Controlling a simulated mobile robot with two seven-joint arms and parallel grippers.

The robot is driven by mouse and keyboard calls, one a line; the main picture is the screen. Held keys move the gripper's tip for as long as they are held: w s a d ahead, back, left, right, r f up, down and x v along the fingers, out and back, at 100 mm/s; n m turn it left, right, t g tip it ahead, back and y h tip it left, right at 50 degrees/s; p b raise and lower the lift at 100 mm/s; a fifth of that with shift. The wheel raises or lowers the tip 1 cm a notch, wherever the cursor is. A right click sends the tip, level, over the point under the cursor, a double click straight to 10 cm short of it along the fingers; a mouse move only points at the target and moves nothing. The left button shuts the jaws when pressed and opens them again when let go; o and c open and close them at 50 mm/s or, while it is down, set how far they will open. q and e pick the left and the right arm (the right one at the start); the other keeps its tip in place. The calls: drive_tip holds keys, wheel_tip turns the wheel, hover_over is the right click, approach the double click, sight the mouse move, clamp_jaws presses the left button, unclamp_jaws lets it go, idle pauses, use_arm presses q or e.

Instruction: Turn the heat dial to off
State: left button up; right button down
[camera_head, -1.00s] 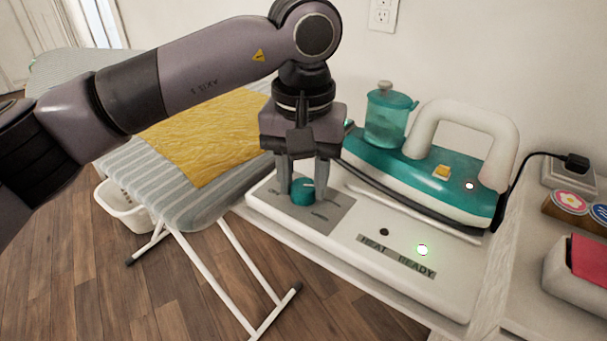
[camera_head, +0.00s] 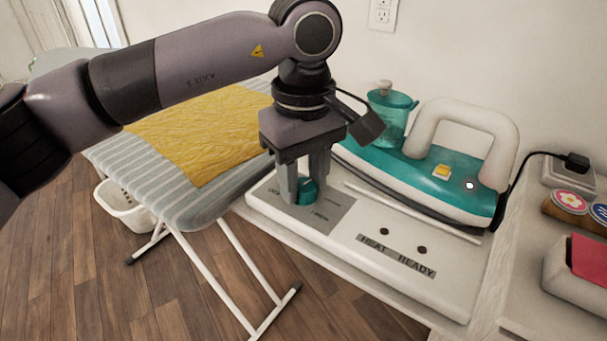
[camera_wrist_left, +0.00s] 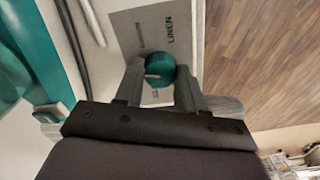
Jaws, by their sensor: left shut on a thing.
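The teal heat dial (camera_head: 307,191) sits on a grey label plate (camera_head: 335,213) at the left of the white iron base (camera_head: 400,268). My left gripper (camera_head: 304,192) points down over the dial and is shut on it, a finger on each side. In the left wrist view the round dial (camera_wrist_left: 160,69) shows between the fingertips of the left gripper (camera_wrist_left: 160,80), with a pale pointer mark on it. The word LINEN is readable on the plate there; other words are blurred or partly hidden. Both indicator spots near HEAT READY (camera_head: 422,250) are dark. My right gripper is not in view.
The teal iron (camera_head: 420,180) rests on the base behind the dial, its lamp lit. A teal jar (camera_head: 388,115) stands behind it. The ironing board with yellow cloth (camera_head: 200,140) is at left. A cord and plug (camera_head: 577,161) are at right.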

sight(303, 185)
use_arm(q)
drive_tip(key=n, duration=0.3)
drive_tip(key=shift+n, duration=0.4)
drive_tip(key=n, duration=0.3)
drive_tip(key=shift+n, duration=0.3)
drive_tip(key=n+b, duration=0.1)
drive_tip(key=n, duration=0.5)
drive_tip(key=n+b, duration=0.1)
drive_tip(key=n, duration=0.5)
drive_tip(key=shift+n, duration=0.3)
drive_tip(key=n+b, duration=0.1)
drive_tip(key=n, duration=0.5)
drive_tip(key=shift+r, duration=0.1)
drive_tip(key=shift+n, duration=0.4)
drive_tip(key=o, duration=1)
drive_tip(key=shift+o, duration=0.2)
drive_tip(key=shift+r+p, duration=0.55)
drive_tip(key=shift+r, duration=3)
